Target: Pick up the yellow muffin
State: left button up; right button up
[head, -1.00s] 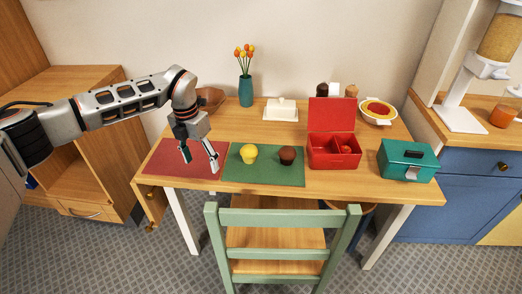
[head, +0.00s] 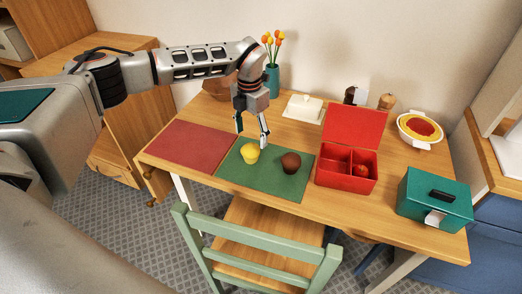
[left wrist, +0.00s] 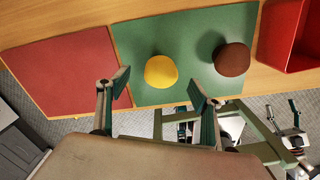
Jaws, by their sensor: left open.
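The yellow muffin (head: 250,153) sits upright on the green placemat (head: 275,186), left of a brown muffin (head: 291,163). My left gripper (head: 252,138) is open and empty, pointing down just above and behind the yellow muffin in the head view. In the left wrist view the yellow muffin (left wrist: 160,71) lies between the lines of the two spread fingers (left wrist: 160,90), ahead of the tips and apart from them. The brown muffin (left wrist: 231,60) is beyond the right finger.
A red placemat (head: 184,148) lies bare on the left. An open red lunch box (head: 345,181) holds a red item. A teal box (head: 435,199) stands at the right. A green chair (head: 250,245) is at the table's front edge. A vase (head: 271,80) stands at the back.

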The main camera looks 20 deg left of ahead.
aim_at(250, 146)
pick_arm(q)
jog(key=f, duration=0.4)
jog(key=s+f, duration=0.1)
jog(key=f, duration=0.1)
jog(key=shift+f, duration=0.4)
jog(key=shift+w+f, duration=0.1)
jog(key=shift+f, duration=0.35)
jog(key=c, duration=1.2)
